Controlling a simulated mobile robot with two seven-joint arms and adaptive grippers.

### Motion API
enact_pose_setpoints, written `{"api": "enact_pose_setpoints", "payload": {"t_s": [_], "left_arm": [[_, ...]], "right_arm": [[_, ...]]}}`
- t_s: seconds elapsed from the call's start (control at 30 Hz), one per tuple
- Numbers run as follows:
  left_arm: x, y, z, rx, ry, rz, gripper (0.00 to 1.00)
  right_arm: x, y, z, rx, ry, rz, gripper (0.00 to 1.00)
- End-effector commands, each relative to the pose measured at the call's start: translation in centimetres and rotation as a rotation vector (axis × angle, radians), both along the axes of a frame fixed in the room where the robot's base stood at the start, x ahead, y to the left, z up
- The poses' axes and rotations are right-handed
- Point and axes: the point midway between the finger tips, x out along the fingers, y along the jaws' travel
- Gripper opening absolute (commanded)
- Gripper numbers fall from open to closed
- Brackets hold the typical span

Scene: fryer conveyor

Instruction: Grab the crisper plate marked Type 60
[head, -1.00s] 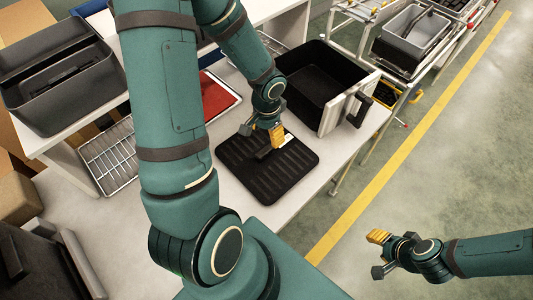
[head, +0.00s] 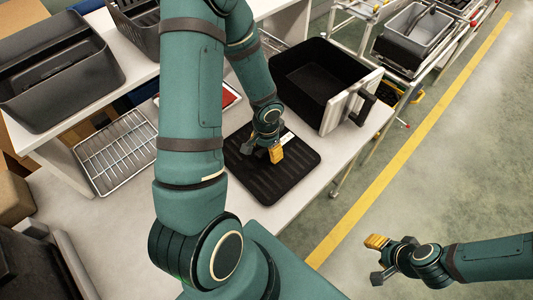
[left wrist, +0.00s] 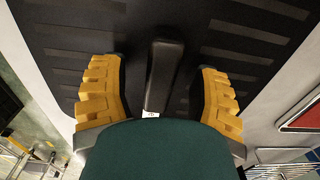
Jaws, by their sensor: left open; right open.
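The black ribbed crisper plate (head: 290,178) lies on the white table in the head view, with a raised bar handle in its middle. A small pale label (head: 287,139) shows near its far side; its text is too small to read. My left gripper (head: 263,152) is open, low over the plate. In the left wrist view the handle (left wrist: 165,70) stands between the two yellow fingers of my left gripper (left wrist: 160,80), with a gap on each side. My right gripper (head: 376,259) is open and empty, away from the table over the floor.
A wire rack tray (head: 117,152) and a red tray (head: 229,95) lie to the left. Grey bins (head: 58,70) stand on a raised shelf. A conveyor is at the back right.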

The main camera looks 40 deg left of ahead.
Motion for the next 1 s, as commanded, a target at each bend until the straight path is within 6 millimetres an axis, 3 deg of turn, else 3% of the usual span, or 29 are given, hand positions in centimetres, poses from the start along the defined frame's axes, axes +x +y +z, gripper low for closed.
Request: {"api": "enact_pose_setpoints", "payload": {"t_s": [0.07, 0.23, 0.73, 1.0], "left_arm": [[0.0, 0.0, 0.0, 0.0, 0.0, 0.0, 0.6], [0.0, 0.0, 0.0, 0.0, 0.0, 0.0, 0.01], [0.0, 0.0, 0.3, -0.001, 0.0, 0.001, 0.0], [0.1, 0.1, 4.9, 0.0, -0.005, 0.003, 0.0]], "right_arm": [[0.0, 0.0, 0.0, 0.0, 0.0, 0.0, 0.45], [0.0, 0.0, 0.0, 0.0, 0.0, 0.0, 0.45], [0.1, 0.0, 0.1, 0.0, -0.002, -0.001, 0.45], [0.5, -0.1, 1.8, -0.002, -0.011, -0.009, 0.45]]}}
